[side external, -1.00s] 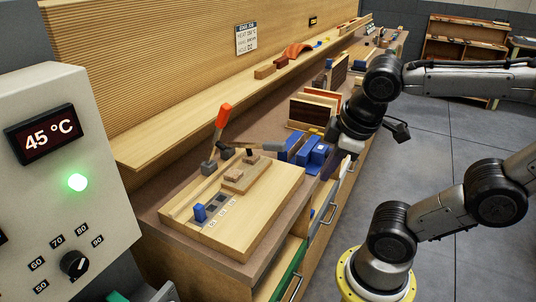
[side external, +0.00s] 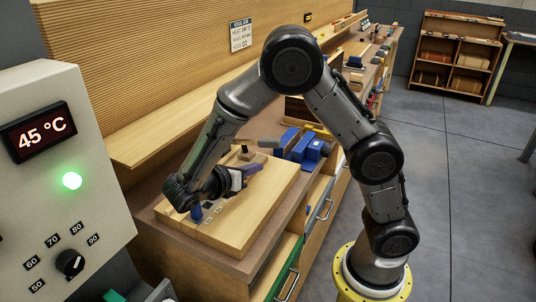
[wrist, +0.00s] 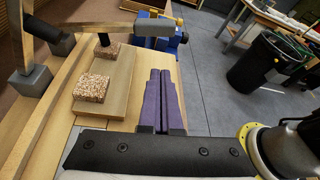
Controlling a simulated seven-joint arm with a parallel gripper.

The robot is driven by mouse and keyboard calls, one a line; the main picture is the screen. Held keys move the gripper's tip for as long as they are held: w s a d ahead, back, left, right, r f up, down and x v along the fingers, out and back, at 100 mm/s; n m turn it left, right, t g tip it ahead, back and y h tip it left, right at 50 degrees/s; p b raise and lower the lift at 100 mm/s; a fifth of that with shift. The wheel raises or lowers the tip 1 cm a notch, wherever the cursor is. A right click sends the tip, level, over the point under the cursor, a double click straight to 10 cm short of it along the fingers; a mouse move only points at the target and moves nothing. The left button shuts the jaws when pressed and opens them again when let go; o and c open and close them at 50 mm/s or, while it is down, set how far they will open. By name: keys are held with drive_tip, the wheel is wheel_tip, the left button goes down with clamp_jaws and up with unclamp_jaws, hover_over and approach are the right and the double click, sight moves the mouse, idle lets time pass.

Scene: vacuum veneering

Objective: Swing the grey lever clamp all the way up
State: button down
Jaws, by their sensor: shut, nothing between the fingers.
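The lever clamp has a grey base block (wrist: 33,82) at the left of the wrist view, with a dark pivot and a bar rising out of the top left of the picture. A long bar (wrist: 88,24) runs right across the top, above a black stem. Cork-like pads (wrist: 93,88) sit on a wooden board (wrist: 118,85) right of the base. My gripper (wrist: 160,72) is shut and empty, its purple fingers together, to the right of the clamp and pads. In the side external view my gripper (side external: 243,171) is low over the board, and my arm hides most of the clamp.
The light wooden work board (side external: 250,220) lies on the brown bench. A control box (side external: 70,150) reading 45 °C with a green light stands at the left. A black bin (wrist: 265,65) is on the floor.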

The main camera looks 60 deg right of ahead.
sight(271, 177)
drive_tip(key=shift+a+f+n, duration=0.25)
drive_tip(key=shift+f, duration=0.2)
drive_tip(key=shift+a+f+n, duration=0.25)
drive_tip(key=shift+f, duration=0.2)
drive_tip(key=x, duration=0.9)
drive_tip(key=shift+d, duration=0.2)
drive_tip(key=r, duration=0.2)
drive_tip(key=shift+w+d+r, duration=0.2)
drive_tip(key=shift+w+r, duration=0.15)
drive_tip(key=shift+r, duration=0.05)
drive_tip(key=shift+w+r, duration=0.1)
drive_tip(key=shift+r, duration=0.4)
drive_tip(key=shift+r, duration=0.15)
